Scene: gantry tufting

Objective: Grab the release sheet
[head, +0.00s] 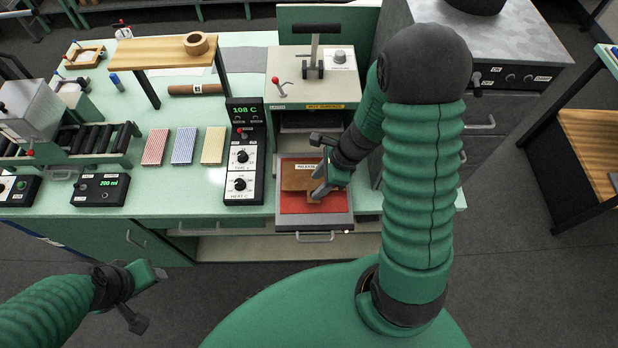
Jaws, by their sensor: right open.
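The release sheet (297,180) is a brown sheet with a small label at its back edge. It lies on the red pad of the pulled-out press drawer (290,226). My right gripper (318,192) is over the right part of the sheet, with its jaws open. Whether its fingers touch the sheet I cannot tell. My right arm and gripper hide the sheet's right side. My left gripper (150,296) is low at the left front, in front of the bench and away from the sheet. Its fingers are spread apart and nothing is between them.
The press (312,75) stands behind the drawer, with a control box (241,150) reading 108 C to its left. Red, blue and yellow striped swatches (184,146) lie farther left. A roller unit (75,140) is at the far left. A grey cabinet (500,40) stands at right.

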